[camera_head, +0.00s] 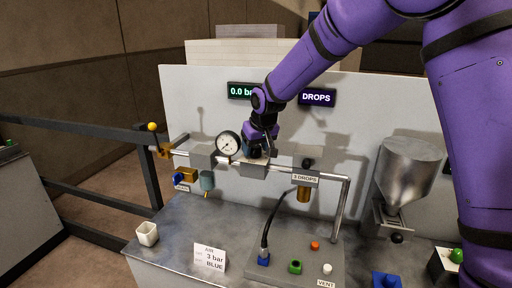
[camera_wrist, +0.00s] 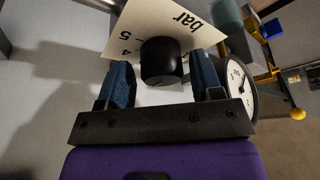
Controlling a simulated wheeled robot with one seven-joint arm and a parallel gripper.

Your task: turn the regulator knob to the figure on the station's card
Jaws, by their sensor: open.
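The black regulator knob (camera_wrist: 162,62) stands between my open gripper's (camera_wrist: 163,80) two blue fingers in the wrist view, with a gap visible on each side. Behind it is a pale dial plate (camera_wrist: 185,20) marked "bar", with 4 and 5 legible; the knob hides part of it. In the head view my gripper (camera_head: 262,148) is at the regulator on the pipe, and hides the knob. The station's card (camera_head: 209,257) reads AIR, 3 bar, BLUE. The green display (camera_head: 240,90) reads 0.0 bar, its end covered by my arm.
A round gauge (camera_head: 228,145) sits just left of my gripper; it also shows in the wrist view (camera_wrist: 240,92). A yellow-handled valve (camera_head: 153,128) is at the pipe's left end. A metal hopper (camera_head: 408,165) stands right.

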